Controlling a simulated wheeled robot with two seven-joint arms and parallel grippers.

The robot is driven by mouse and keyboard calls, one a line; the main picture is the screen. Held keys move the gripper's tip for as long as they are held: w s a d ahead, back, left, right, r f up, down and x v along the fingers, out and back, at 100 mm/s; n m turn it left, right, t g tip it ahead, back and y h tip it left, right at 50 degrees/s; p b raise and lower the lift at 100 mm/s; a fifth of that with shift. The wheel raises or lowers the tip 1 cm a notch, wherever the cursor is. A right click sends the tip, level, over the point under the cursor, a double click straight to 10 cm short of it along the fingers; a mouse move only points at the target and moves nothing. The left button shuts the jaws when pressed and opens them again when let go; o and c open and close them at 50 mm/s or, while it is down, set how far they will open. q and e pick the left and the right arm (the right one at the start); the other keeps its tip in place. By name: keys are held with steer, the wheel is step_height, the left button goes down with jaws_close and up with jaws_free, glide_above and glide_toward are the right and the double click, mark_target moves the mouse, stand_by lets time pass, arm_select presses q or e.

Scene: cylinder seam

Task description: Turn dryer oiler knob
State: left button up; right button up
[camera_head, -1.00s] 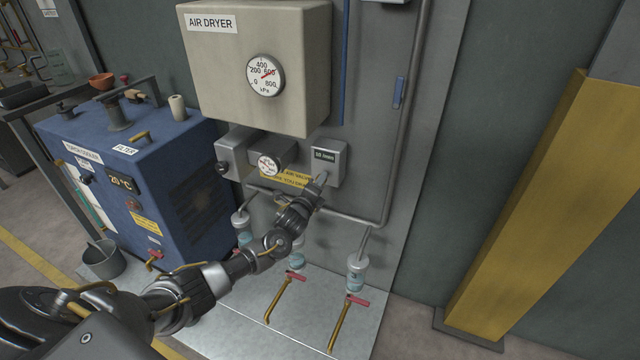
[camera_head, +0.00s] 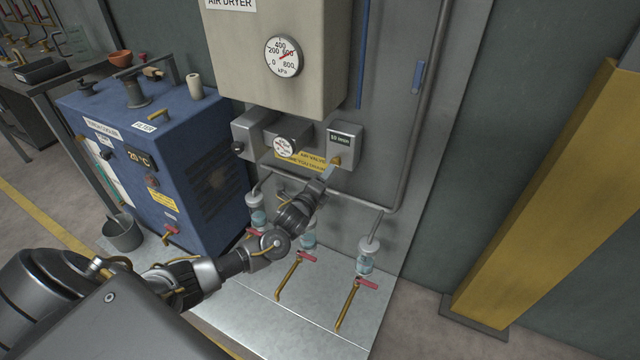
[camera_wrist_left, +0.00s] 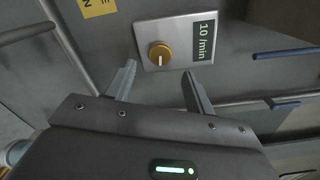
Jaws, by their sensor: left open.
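The oiler knob (camera_head: 336,161) is a small yellow-orange dial on a grey box (camera_head: 347,141) under the air dryer. My left gripper (camera_head: 327,173) is just below and in front of the knob in the head view. In the wrist view the left gripper (camera_wrist_left: 159,70) is open and empty, its fingertips apart on either side below the knob, not touching it. My right gripper is not in view.
The air dryer (camera_head: 308,85) with a pressure gauge (camera_head: 284,56) overhangs the box. A smaller gauge unit (camera_head: 290,138) sits left of it. A grey pipe (camera_head: 350,199) and glass bowls (camera_head: 365,262) are below. A blue cooler (camera_head: 190,150) stands left.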

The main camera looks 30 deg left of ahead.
arm_select(q)
steer(key=shift+s+d, duration=0.15)
steer(key=shift+s, duration=2.05)
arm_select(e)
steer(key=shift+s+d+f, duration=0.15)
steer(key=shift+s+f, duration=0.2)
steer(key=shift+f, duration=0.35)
arm_select(q)
steer(key=shift+f, duration=0.1)
